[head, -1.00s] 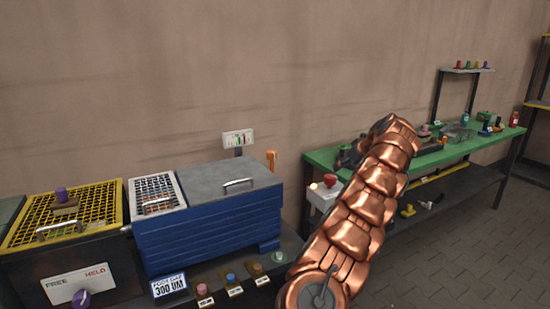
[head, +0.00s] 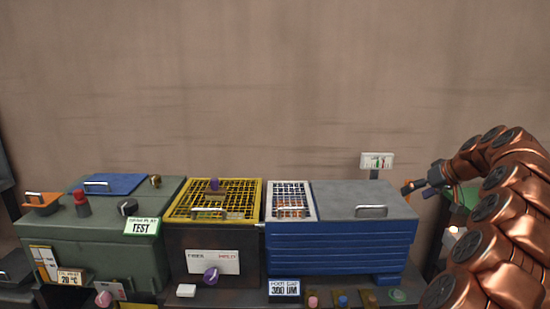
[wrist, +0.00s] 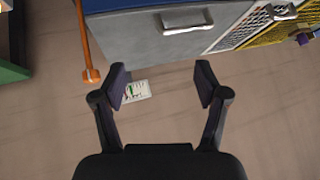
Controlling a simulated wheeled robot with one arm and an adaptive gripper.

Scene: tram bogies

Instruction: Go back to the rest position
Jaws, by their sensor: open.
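My gripper (wrist: 162,85) is open and empty in the wrist view, its two dark fingers apart. Beyond the fingers are the wall and a small white gauge card (wrist: 137,91), partly behind the left finger. In the head view my gripper (head: 424,185) is at the right, at the end of my copper arm, just right of the blue box (head: 340,247) with the grey lid. The gauge card (head: 377,160) stands behind that box. My arm is bent and raised over the right side. No rest position is marked in view.
A bench carries a green box (head: 90,245) with a TEST label, a yellow-grid box (head: 240,200) with a purple knob, and the blue box. Small coloured buttons line its front edge. An orange lever (wrist: 90,75) is beside the blue box. The wall above is clear.

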